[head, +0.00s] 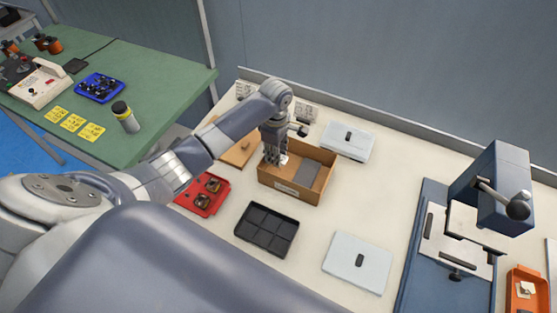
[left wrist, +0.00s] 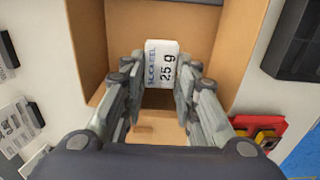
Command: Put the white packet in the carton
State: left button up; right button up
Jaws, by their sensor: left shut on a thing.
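My left gripper (head: 274,158) is shut on the white packet (left wrist: 162,64), which reads "25 g" in the left wrist view. In the head view a bit of the packet (head: 284,158) shows beside the fingers. The gripper and packet are over the left part of the open brown carton (head: 290,190), within its rim as seen from above. I cannot tell whether the packet touches the carton's floor. A grey flat piece (head: 308,173) lies in the right part of the carton. My right gripper is not in view.
A black compartment tray (head: 267,229) and a red tray (head: 203,194) lie in front of the carton. A blue press (head: 470,230) stands at the right.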

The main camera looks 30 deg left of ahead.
pick_arm(q)
jog(key=shift+f, duration=2.1)
jog(key=o, duration=0.8)
jog(key=shift+o, duration=0.2)
notch_tip(320, 180, up, 12)
jog(key=shift+r+b, duration=0.15)
jog(key=shift+b, duration=0.15)
